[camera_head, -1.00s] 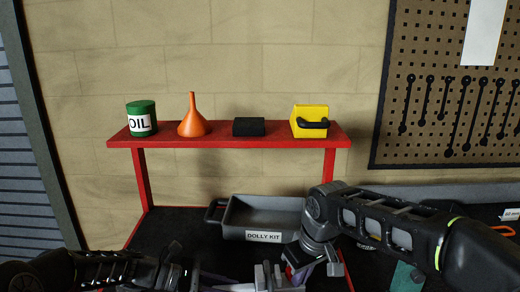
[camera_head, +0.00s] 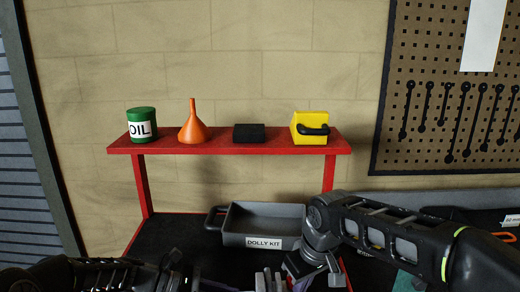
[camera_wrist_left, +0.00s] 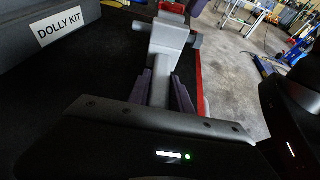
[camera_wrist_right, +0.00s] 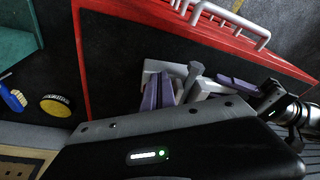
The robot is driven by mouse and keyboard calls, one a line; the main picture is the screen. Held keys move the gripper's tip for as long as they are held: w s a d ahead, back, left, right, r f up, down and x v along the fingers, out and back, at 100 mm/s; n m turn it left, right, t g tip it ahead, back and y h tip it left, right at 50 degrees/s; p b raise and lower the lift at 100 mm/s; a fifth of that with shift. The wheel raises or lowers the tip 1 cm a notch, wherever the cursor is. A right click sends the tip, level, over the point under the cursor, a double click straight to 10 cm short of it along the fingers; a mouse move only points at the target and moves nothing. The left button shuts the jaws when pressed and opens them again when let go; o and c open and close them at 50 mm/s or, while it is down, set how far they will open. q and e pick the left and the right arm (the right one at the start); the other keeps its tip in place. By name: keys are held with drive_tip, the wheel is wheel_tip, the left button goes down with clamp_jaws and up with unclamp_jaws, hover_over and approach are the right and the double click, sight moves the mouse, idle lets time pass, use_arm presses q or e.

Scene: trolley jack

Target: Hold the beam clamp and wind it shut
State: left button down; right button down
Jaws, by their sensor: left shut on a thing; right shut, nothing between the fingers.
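The grey beam clamp (camera_wrist_left: 172,38) is at the upper middle of the left wrist view, near the red bench edge. My left gripper (camera_wrist_left: 170,80) is shut on a grey bar of it, between purple fingers. The clamp also shows in the right wrist view (camera_wrist_right: 192,82), with its grey parts partly overlapped by fingers. My right gripper (camera_wrist_right: 160,90) is shut and empty, close beside the clamp; whether it touches the clamp is not clear. In the head view only the top of the clamp (camera_head: 268,281) shows at the bottom edge, and the fingertips are mostly cut off.
A grey dolly kit tray (camera_head: 263,242) stands behind the clamp on the black bench top. A red shelf (camera_head: 230,149) above holds an oil can, funnel, black block and yellow box. A yellow round tin (camera_wrist_right: 55,105) and a brush (camera_wrist_right: 12,97) lie left in the right wrist view.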

drive_tip(key=v, duration=0.3)
drive_tip(key=w+v, duration=0.1)
drive_tip(key=v, duration=0.1)
drive_tip(key=shift+a+r, duration=0.3)
drive_tip(key=shift+r, duration=0.2)
drive_tip(key=shift+w+d+r, duration=0.25)
drive_tip(key=shift+w+d, duration=0.25)
drive_tip(key=shift+d, duration=0.15)
drive_tip(key=shift+w+d+r, duration=0.25)
drive_tip(key=shift+w+d, duration=0.25)
drive_tip(key=shift+d, duration=0.15)
drive_tip(key=shift+f, duration=0.15)
drive_tip(key=s+x, duration=0.1)
drive_tip(key=x, duration=0.5)
drive_tip(key=shift+s+d+f, duration=0.15)
drive_tip(key=shift+d+f, duration=0.25)
drive_tip(key=shift+a, duration=0.2)
drive_tip(key=shift+a, duration=0.2)
